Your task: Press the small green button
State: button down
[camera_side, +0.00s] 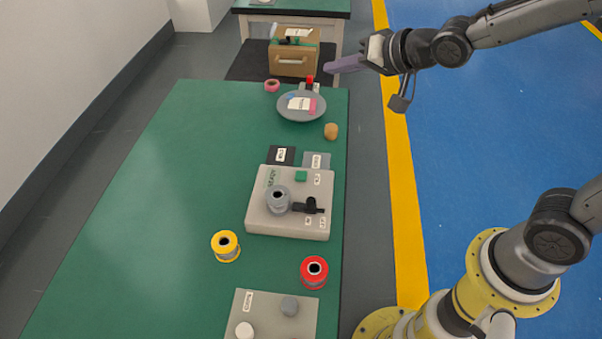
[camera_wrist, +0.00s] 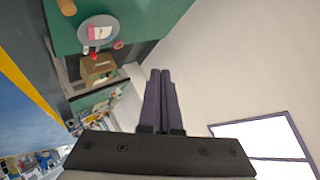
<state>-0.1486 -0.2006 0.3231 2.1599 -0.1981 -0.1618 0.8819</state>
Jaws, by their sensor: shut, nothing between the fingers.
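The small green button (camera_side: 301,176) is a square on the top far part of a pale grey box (camera_side: 262,222) on the green table. My gripper (camera_side: 330,66) is up at the top of the side view, beyond the table's far end and well away from the button. Its two dark purple fingers are together and empty. In the wrist view my gripper (camera_wrist: 160,74) points up the picture with its fingers side by side. The button does not show in the wrist view.
On the box are a grey spool (camera_side: 278,204) and a black lever (camera_side: 309,206). A yellow spool (camera_side: 226,246) and a red spool (camera_side: 314,272) stand nearer. A grey plate (camera_side: 290,113) holds small items at the far end. The table's left side (camera_side: 150,210) is clear.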

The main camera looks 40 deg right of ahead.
jog(key=w+a+f, duration=0.3)
jog(key=a+f, duration=0.1)
jog(key=f, duration=0.3)
jog(key=n+g+y, duration=0.1)
jog(key=g, duration=0.2)
send_over(305, 177)
notch_tip(305, 177, down, 8)
jog(key=shift+r, duration=0.1)
jog(key=shift+f, duration=4.4)
jog(key=shift+f, duration=0.1)
jog(key=shift+f, duration=0.3)
